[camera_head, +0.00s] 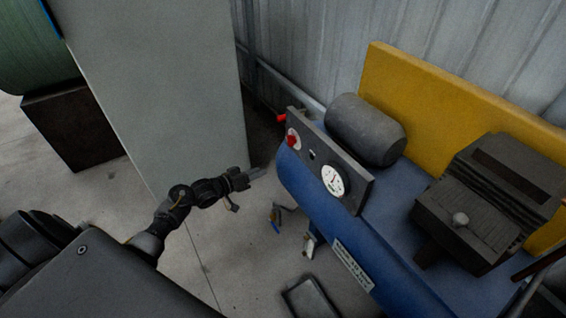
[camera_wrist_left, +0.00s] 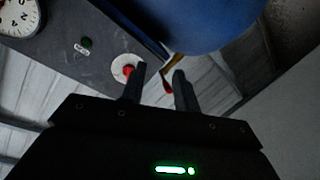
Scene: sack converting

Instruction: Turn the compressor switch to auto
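The compressor (camera_head: 335,235) is a blue tank with a dark control panel (camera_head: 352,172) on its top left. The red switch knob (camera_head: 293,139) sits on a white disc at the panel's left end. It also shows in the left wrist view (camera_wrist_left: 128,70), just beside the tip of the left-hand finger; whether they touch I cannot tell. My left gripper (camera_head: 259,173) is left of the panel, with its fingers pointing towards the compressor. In the wrist view its two fingers (camera_wrist_left: 160,70) stand apart with nothing gripped. My right gripper is not in view.
A white gauge (camera_head: 333,180) and a small green button (camera_wrist_left: 87,43) are on the panel. Another red part (camera_head: 281,118) sticks out behind the panel. A grey cabinet (camera_head: 160,90) stands to the left.

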